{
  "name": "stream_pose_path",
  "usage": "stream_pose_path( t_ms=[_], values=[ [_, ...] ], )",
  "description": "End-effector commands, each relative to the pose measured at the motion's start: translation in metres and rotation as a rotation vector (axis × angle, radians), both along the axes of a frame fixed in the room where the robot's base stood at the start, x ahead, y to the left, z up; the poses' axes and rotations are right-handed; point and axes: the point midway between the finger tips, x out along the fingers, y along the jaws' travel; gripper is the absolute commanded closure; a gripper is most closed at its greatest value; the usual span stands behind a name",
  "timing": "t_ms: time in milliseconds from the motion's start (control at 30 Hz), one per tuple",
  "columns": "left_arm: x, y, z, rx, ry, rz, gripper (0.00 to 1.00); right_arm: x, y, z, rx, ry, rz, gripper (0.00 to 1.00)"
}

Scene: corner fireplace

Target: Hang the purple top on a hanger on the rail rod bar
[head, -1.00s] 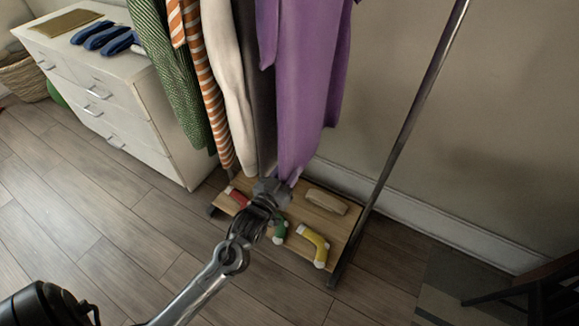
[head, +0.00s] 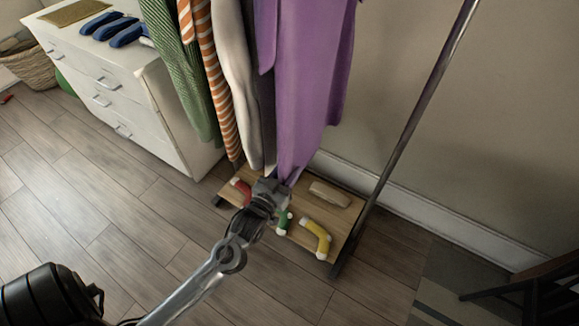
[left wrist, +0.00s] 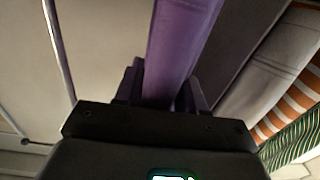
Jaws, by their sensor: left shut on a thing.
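The purple top (head: 305,90) hangs at the right end of a row of clothes, its upper part out of the head view. My left gripper (head: 276,187) is at its narrow lower end, low over the rack's wooden base. In the left wrist view, the purple cloth (left wrist: 180,45) runs between the fingers (left wrist: 165,85), which are shut on it. The hanger and the top rail do not show in the head view. My right gripper is not in view.
Grey, orange-striped (head: 212,90) and green (head: 185,75) garments hang left of the top. The rack's upright post (head: 408,130) stands to the right. Its base holds a yellow shoe-like item (head: 318,236) and others. A white dresser (head: 140,100) stands left; floor in front is clear.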

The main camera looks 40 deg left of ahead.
Motion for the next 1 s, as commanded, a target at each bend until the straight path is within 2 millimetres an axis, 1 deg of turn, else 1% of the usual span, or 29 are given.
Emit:
stream_pose_path(
  t_ms=[33, 800, 1000],
  values=[
    [-0.003, -0.001, 0.003, 0.000, -0.002, 0.000, 0.99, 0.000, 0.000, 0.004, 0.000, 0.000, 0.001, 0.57],
    [-0.048, -0.009, 0.002, -0.001, -0.001, 0.000, 0.99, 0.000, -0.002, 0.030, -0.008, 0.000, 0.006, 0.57],
    [-0.054, -0.010, 0.002, 0.000, -0.003, 0.000, 0.99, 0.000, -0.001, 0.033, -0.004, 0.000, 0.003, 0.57]
  ],
)
